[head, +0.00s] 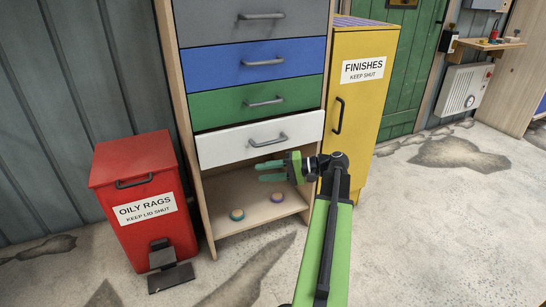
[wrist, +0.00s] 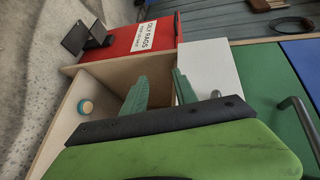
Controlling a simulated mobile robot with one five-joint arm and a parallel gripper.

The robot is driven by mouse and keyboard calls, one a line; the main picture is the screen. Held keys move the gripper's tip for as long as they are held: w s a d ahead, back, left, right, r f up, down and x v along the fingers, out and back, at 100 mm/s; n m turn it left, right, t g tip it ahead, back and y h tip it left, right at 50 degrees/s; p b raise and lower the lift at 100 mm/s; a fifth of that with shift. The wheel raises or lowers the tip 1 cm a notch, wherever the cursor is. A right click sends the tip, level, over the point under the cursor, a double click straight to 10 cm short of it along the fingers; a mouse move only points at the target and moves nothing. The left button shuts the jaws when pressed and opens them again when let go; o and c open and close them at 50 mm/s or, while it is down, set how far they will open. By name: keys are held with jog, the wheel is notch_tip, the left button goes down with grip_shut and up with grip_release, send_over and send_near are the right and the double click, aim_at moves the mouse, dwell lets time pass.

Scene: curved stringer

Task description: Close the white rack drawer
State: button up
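The white drawer (head: 240,145) is the lowest drawer of the wooden rack (head: 208,215), with a grey bar handle (head: 268,141). Its front seems to stand slightly forward of the green drawer above, but how far I cannot tell. My gripper (head: 265,172) is just below the handle, in front of the drawer's lower edge, with its fingers pointing left. The fingers are apart with nothing between them. In the wrist view the two green fingers (wrist: 160,90) show beside the white drawer front (wrist: 205,65); my gripper body hides part of the drawer. Contact with it is unclear.
A green drawer (head: 230,108) and a blue drawer (head: 225,70) are above. A red oily rags bin (head: 125,165) stands left, a yellow finishes cabinet (head: 370,80) right. Floor at the front right is clear.

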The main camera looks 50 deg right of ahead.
aim_at(273, 142)
jog(key=s+d+r+m+t+h+b, duration=0.1)
jog(key=s+d+r+t, duration=0.2)
jog(key=s+d, duration=0.4)
jog(key=s+d+r+m+t+h+b, duration=0.1)
jog(key=s+d+r+t, duration=0.15)
jog(key=s+d, duration=0.4)
jog(key=p+x, duration=0.1)
jog(key=x, duration=0.7)
jog(key=p+x, duration=0.1)
jog(key=x, duration=0.8)
jog(key=shift+w+a+r, duration=0.25)
grip_shut()
